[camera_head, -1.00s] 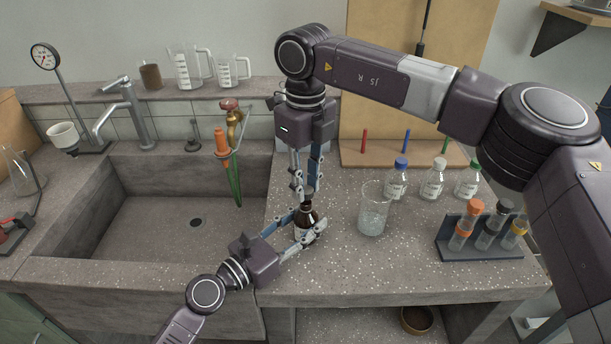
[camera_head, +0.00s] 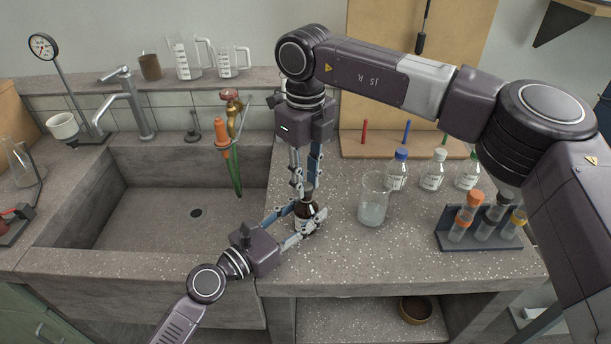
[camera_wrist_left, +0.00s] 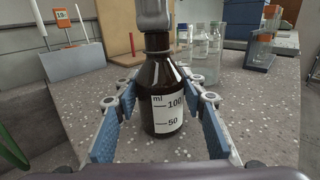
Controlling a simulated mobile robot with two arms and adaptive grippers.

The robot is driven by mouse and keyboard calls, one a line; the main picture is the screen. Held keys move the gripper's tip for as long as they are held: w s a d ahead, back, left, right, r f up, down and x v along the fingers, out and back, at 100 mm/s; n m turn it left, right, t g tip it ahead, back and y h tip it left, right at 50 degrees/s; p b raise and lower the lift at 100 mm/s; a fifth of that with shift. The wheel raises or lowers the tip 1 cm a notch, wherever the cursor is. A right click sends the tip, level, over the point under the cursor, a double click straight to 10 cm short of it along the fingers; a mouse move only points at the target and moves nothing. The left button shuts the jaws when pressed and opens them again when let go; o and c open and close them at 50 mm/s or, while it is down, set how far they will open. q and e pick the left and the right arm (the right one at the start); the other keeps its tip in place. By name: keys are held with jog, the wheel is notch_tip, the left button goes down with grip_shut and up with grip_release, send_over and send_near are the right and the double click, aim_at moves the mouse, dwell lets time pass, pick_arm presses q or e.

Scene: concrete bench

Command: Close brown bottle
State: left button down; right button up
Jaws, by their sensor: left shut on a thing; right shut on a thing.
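The brown bottle (camera_head: 305,215) stands upright on the bench, right of the sink. In the left wrist view the brown bottle (camera_wrist_left: 165,85) shows a white label with "ml", 100 and 50 marks. My left gripper (camera_head: 303,221) is shut around its body, one finger on each side. My right gripper (camera_head: 307,188) comes from above, shut at the top of the bottle. A dark cap or neck (camera_wrist_left: 157,42) shows just under the right gripper's grey fingertip; the fingers hide most of it, so I cannot tell how it is seated.
A glass beaker (camera_head: 373,205) stands close to the right of the bottle. Several clear bottles (camera_head: 432,177) and a test tube rack (camera_head: 478,243) are farther right. The sink (camera_head: 175,215) is on the left. The bench front right of the bottle is clear.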

jog(key=shift+f, duration=0.55)
dwell(0.4)
jog(key=m, duration=0.8)
jog(key=shift+d, duration=0.1)
jog(key=m, duration=0.4)
jog(key=shift+m, duration=0.4)
jog(key=m, duration=1.2)
jog(key=shift+m, duration=0.3)
jog(key=m, duration=0.5)
